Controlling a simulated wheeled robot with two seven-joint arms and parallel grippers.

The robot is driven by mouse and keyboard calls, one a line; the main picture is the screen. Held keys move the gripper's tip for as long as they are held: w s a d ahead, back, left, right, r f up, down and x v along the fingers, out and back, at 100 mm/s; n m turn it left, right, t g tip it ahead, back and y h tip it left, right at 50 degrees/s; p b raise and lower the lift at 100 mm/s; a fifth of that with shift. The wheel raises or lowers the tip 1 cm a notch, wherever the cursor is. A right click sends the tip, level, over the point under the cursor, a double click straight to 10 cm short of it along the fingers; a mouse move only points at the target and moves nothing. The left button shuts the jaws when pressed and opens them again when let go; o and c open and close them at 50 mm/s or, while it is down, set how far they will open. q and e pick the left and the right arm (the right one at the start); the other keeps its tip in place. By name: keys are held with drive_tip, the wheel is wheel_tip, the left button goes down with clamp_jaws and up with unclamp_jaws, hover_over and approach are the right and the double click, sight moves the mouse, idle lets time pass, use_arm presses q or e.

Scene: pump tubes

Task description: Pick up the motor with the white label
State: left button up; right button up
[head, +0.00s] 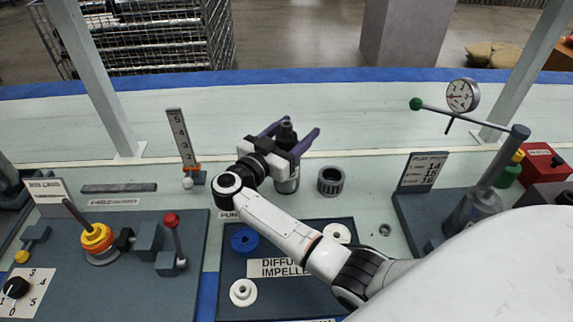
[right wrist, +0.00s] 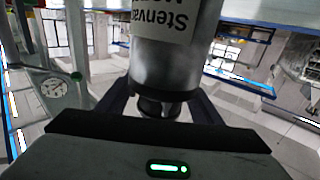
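The motor (head: 288,184) is a grey metal cylinder with a dark, narrower top, standing upright on the pale bench near the middle of the head view. In the right wrist view its metal body (right wrist: 165,65) is close up, with a white label (right wrist: 163,15) whose printed text is cut off by the frame. My right gripper (head: 297,137) has its two purple fingers apart, one on each side of the motor's top. I see no clear finger contact with it. My left gripper is not in view.
A dark ribbed ring (head: 331,181) stands just right of the motor. An upright numbered scale (head: 181,138) is to the left. A dark tray (head: 236,294) with blue and white round parts lies in front, under my arm. The bench behind the motor is clear.

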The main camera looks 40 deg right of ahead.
clamp_jaws()
drive_tip(key=shift+w+r, duration=0.15)
drive_tip(key=shift+r, duration=0.25)
